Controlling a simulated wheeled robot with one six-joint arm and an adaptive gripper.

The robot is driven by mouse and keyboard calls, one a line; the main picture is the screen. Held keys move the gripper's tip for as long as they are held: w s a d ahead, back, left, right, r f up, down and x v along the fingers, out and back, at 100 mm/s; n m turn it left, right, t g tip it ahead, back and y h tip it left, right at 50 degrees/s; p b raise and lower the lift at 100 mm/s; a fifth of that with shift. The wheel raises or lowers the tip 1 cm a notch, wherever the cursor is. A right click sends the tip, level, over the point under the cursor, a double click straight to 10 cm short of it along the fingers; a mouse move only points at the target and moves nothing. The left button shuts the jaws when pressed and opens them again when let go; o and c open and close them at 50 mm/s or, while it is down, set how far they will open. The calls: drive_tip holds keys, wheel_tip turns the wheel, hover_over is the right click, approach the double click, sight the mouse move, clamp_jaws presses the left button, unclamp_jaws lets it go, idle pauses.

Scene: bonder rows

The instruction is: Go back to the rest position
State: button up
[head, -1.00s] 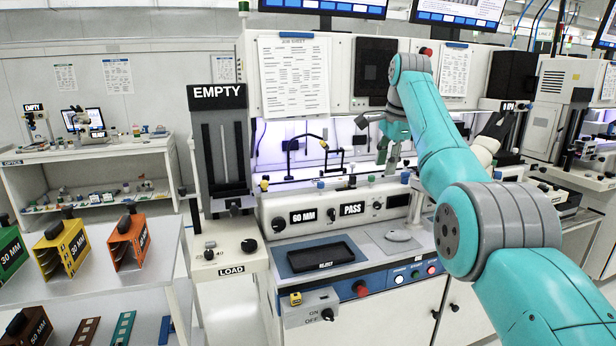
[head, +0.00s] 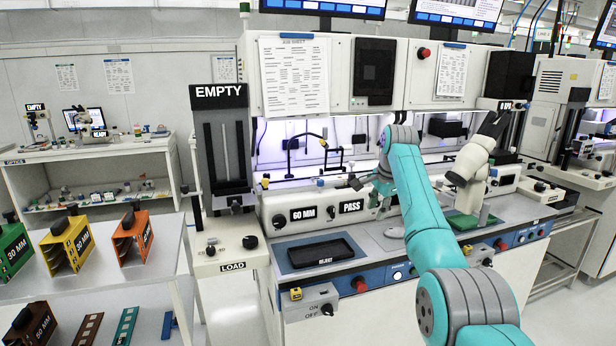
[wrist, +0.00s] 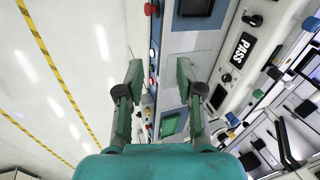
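My gripper (wrist: 160,75) is open in the wrist view, with two dark green fingers spread apart and nothing between them. In the head view my teal arm reaches over the bonder's front deck, and the gripper is small and partly hidden by the arm near the PASS panel (head: 351,206). It is apart from the black REJECT tray (head: 321,254). The wrist view looks past the fingers to the machine front on the right and the floor on the left.
The EMPTY tower (head: 222,145) stands over the LOAD station (head: 232,266). Coloured magazines, including an orange one (head: 132,238), stand on the shelf at left. The floor (wrist: 60,70) with yellow stripes looks clear.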

drive_tip(key=s+f+n+t, duration=0.1)
drive_tip(key=s+f+n, duration=0.15)
drive_tip(key=f, duration=1.45)
drive_tip(key=s+f+n+t, duration=0.15)
drive_tip(key=s+f, duration=0.25)
drive_tip(key=f, duration=1.3)
drive_tip(key=s+f+n+t, duration=0.1)
drive_tip(key=s+f, duration=0.8)
drive_tip(key=s, duration=0.2)
drive_tip(key=s+f+n+t, duration=0.1)
drive_tip(key=s+f+t, duration=0.1)
drive_tip(key=s+f, duration=0.75)
drive_tip(key=s+a+r+n+t, duration=0.1)
drive_tip(key=s+r+n, duration=0.1)
drive_tip(key=s, duration=1.3)
drive_tip(key=s+r+n+t, duration=0.2)
drive_tip(key=s+r, duration=0.1)
drive_tip(key=s, duration=1.3)
drive_tip(key=s+r+n+t, duration=0.2)
drive_tip(key=s+r+n, duration=0.1)
drive_tip(key=s+r, duration=1.5)
wheel_tip(320, 180, up, 4)
drive_tip(key=shift+s+h, duration=0.4)
